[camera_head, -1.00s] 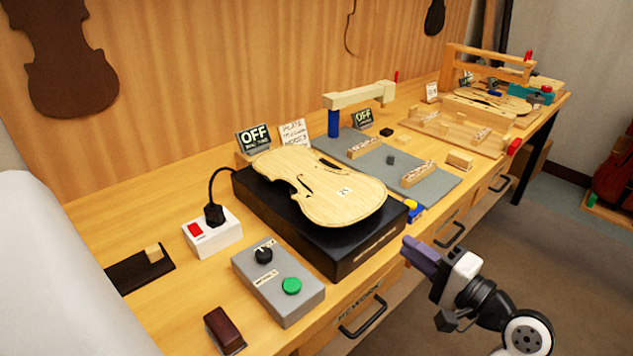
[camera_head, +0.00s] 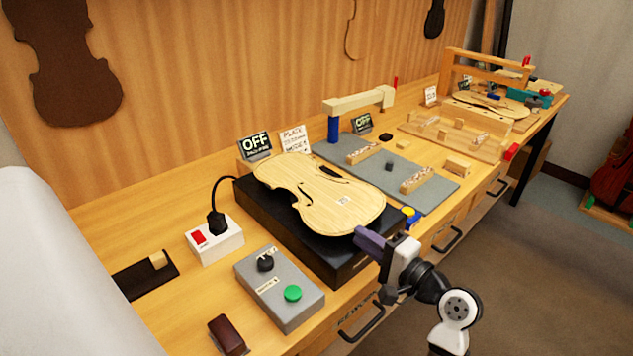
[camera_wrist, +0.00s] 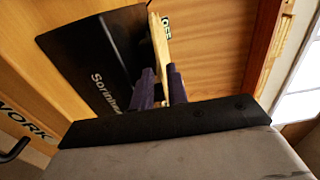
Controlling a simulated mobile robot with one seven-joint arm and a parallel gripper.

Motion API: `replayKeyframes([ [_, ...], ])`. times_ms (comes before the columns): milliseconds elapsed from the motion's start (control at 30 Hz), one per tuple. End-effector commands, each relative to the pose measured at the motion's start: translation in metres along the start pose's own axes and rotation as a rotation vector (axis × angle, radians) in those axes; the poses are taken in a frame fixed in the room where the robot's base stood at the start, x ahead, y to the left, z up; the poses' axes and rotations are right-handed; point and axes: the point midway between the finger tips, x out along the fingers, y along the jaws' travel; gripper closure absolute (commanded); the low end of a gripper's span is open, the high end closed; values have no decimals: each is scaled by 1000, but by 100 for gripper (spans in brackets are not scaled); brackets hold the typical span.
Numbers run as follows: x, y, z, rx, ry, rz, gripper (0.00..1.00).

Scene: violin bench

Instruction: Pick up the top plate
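The top plate (camera_head: 318,192) is a pale wooden violin plate with f-holes and a small label. I cannot tell whether either finger touches the wood.
A grey control box (camera_head: 279,289) with a green button and a white socket block (camera_head: 214,240) stand left of the black box. An OFF sign (camera_head: 255,145) stands behind it. A grey mat (camera_head: 430,186) with small blocks lies to the right. Floor is free in front.

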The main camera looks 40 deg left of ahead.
Motion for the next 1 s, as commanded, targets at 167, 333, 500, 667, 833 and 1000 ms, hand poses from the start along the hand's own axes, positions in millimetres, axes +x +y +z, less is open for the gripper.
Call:
replayKeyframes([
  [167, 20, -1, 0, 0, -1, 1, 85],
  [333, 22, 0, 0, -1, 1, 0, 85],
  [500, 22, 0, 0, -1, 1, 0, 95],
  [667, 22, 0, 0, -1, 1, 0, 100],
  [833, 22, 0, 0, -1, 1, 0, 100],
  [1000, 22, -3, 0, -2, 1, 0, 100],
])
